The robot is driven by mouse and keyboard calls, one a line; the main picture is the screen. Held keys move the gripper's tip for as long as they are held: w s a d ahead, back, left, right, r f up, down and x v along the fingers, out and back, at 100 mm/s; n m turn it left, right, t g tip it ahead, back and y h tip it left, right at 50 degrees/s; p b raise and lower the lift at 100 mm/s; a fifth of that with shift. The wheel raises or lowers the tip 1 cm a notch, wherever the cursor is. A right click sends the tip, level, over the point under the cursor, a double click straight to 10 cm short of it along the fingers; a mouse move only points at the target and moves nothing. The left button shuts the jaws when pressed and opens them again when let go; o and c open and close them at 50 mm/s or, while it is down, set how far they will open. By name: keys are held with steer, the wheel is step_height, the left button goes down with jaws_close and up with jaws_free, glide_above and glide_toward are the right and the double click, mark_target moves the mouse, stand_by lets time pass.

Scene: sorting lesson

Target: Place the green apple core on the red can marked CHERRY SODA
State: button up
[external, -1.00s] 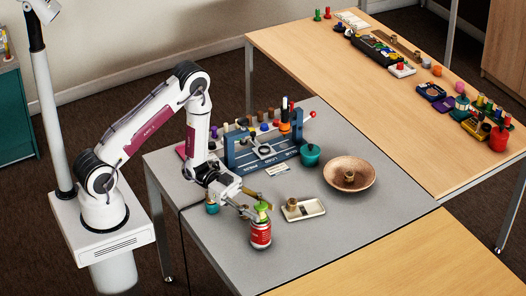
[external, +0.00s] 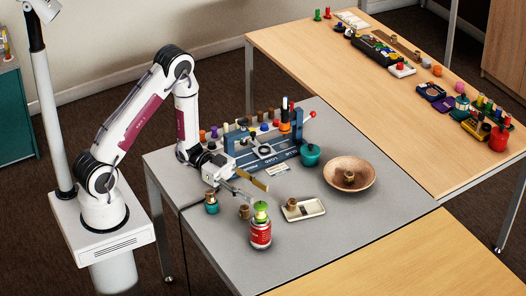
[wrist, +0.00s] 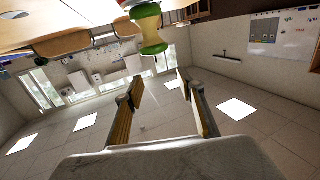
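The green apple core (external: 261,211) stands upright on top of the red can (external: 261,235); the can's lettering is too small to read. The can stands on the grey table. The core also shows at the top of the wrist view (wrist: 151,30), beyond my fingertips and apart from them. My gripper (external: 256,191) is open and empty, behind and to the upper left of the core. Its two spread fingers also show in the wrist view (wrist: 158,82), with nothing between them.
A brown cup-like piece (external: 244,212) and a teal pot (external: 211,206) stand left of the can. A white tray (external: 314,209) with a brown piece is at its right. A wide bowl (external: 367,181) and a blue rack (external: 243,155) are farther back. The front right tabletop is clear.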

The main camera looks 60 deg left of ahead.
steer(key=shift+r, duration=0.4)
steer(key=shift+w, duration=0.1)
stand_by(0.4)
